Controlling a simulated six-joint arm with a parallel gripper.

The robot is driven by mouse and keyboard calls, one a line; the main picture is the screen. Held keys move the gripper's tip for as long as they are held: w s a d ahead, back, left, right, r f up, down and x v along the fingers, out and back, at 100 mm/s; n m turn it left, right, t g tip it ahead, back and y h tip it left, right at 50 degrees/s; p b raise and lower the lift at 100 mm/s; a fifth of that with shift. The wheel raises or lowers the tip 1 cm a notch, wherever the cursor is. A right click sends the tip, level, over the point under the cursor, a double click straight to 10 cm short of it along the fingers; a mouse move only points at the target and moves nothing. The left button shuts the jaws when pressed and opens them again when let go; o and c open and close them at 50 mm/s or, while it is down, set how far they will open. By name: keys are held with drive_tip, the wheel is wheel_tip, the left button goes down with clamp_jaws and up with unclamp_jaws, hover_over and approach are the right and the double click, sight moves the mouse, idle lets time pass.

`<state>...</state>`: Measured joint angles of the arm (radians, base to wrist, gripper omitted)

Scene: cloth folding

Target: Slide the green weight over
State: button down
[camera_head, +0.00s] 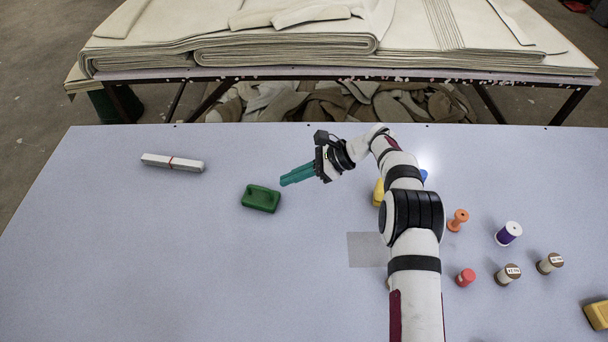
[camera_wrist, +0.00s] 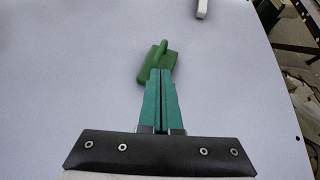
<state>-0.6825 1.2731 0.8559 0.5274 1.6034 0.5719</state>
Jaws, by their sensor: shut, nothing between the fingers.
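The green weight (camera_head: 261,199) is a block with a raised handle bar and lies on the pale table, left of the middle in the head view. It also shows in the wrist view (camera_wrist: 157,64), just beyond the fingertips. My gripper (camera_head: 283,181) has teal fingers that point left, to the upper right of the weight in the head view. In the wrist view my gripper (camera_wrist: 160,73) is shut and empty, and its tips overlap the near edge of the weight in the picture. I cannot tell whether they touch it.
A white bar with a red band (camera_head: 172,163) lies at the far left. Orange (camera_head: 458,220), purple-and-white (camera_head: 508,233), red (camera_head: 465,277) and brown spools stand on the right. A yellow block (camera_head: 597,314) is at the right edge. The table's front left is clear.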

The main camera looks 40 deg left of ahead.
sight(258, 187)
drive_tip(key=s+a, duration=0.3)
drive_tip(key=shift+s+a, duration=0.35)
drive_tip(key=shift+s+a+f, duration=0.2)
drive_tip(key=shift+s, duration=0.05)
drive_tip(key=shift+f, duration=0.7)
drive_tip(key=shift+w+d, duration=0.1)
drive_tip(key=w+d, duration=1.2)
drive_tip(key=shift+d+f, duration=0.1)
drive_tip(key=shift+f, duration=0.05)
